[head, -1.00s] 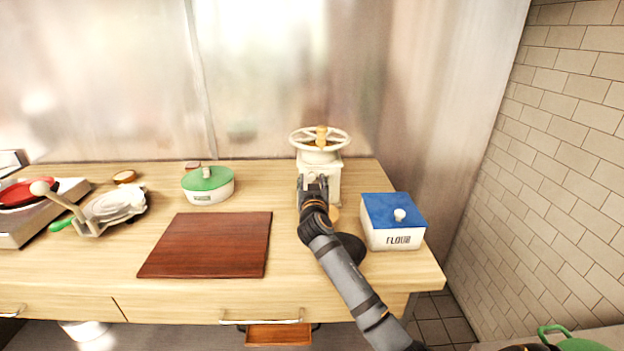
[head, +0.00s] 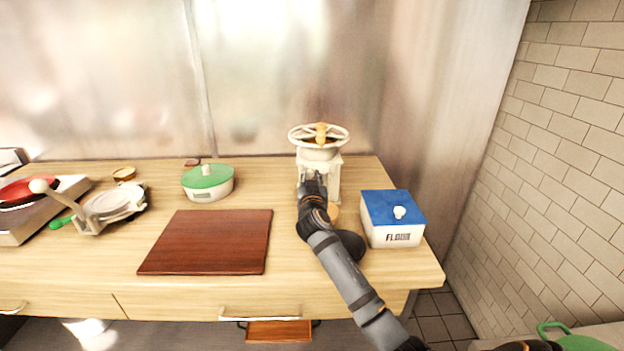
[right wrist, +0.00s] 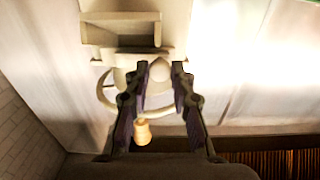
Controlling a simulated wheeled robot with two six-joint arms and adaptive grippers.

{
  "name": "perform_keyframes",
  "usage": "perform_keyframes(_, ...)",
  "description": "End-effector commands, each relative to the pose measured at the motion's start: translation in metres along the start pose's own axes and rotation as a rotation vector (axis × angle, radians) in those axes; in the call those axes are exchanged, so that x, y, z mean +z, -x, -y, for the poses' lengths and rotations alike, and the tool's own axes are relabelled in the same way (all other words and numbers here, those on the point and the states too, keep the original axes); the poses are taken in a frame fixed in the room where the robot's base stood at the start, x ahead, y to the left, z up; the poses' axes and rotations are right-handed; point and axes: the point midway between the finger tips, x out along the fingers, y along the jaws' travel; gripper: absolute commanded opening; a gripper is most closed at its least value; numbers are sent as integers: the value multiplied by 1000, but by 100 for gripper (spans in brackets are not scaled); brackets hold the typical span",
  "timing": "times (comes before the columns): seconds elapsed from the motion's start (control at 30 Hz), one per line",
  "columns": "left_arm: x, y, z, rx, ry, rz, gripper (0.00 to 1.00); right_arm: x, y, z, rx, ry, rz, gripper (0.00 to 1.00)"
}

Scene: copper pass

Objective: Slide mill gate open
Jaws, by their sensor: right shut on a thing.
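The mill (head: 330,182) is a cream body with a spoked wheel (head: 345,135) on top, standing at the back right of the wooden counter. My right gripper (head: 314,182) is at the front of the mill, hiding part of it. In the right wrist view my right gripper (right wrist: 160,75) has its fingertips on either side of a small round cream knob (right wrist: 160,68) and is shut on it. I take this knob to be the gate's; the gate plate itself is hard to make out. An open box-shaped part (right wrist: 120,30) of the mill shows above. My left gripper is not in view.
A blue-lidded flour box (head: 392,220) stands close to the right of my arm. A brown board (head: 205,243) lies to the left, with a green-lidded dish (head: 208,184) behind it. A metal wall (head: 270,80) rises behind the counter (head: 180,290).

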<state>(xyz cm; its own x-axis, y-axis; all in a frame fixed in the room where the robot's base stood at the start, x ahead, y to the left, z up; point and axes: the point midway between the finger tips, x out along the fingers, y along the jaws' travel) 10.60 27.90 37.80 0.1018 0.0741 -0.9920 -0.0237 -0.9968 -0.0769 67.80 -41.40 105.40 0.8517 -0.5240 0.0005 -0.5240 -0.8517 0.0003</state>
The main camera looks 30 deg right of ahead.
Motion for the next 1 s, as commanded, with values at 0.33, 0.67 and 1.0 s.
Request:
perform_keyframes(0.33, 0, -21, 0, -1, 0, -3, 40, 1, 0, 37, -4, -3, 1, 0)
perform_keyframes(0.67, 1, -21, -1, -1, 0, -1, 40, 1, 0, 37, -4, -3, 1, 41)
perform_keyframes(1.0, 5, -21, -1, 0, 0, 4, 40, 0, 2, 36, -2, -2, 1, 46)
